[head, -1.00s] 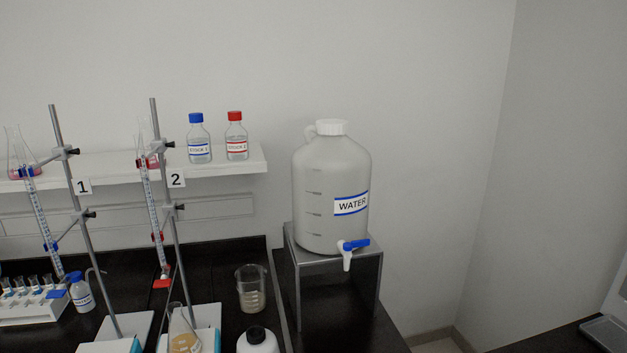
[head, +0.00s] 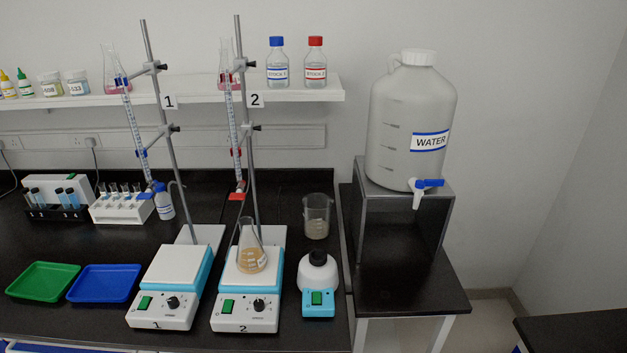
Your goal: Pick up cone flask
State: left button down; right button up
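A cone flask (head: 250,254) holding an orange-tan liquid stands upright on the white plate of stirrer 2 (head: 246,315). The red-marked burette (head: 233,150) hangs on its stand just above and left of the flask's mouth. Two more cone flasks with pink liquid stand on the wall shelf, one at the left (head: 115,72) and one behind burette 2 (head: 226,72), partly hidden by the stand. Neither of my grippers shows in the head view.
Stirrer 1 (head: 164,312) stands left of stirrer 2. A beaker (head: 317,218) and a small white-and-blue device (head: 318,290) are to the right. Green (head: 43,281) and blue (head: 104,283) trays lie at the left. A water jug (head: 409,125) stands on a metal stand (head: 406,215).

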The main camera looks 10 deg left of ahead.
aim_at(252, 257)
jog(key=u, duration=0.85)
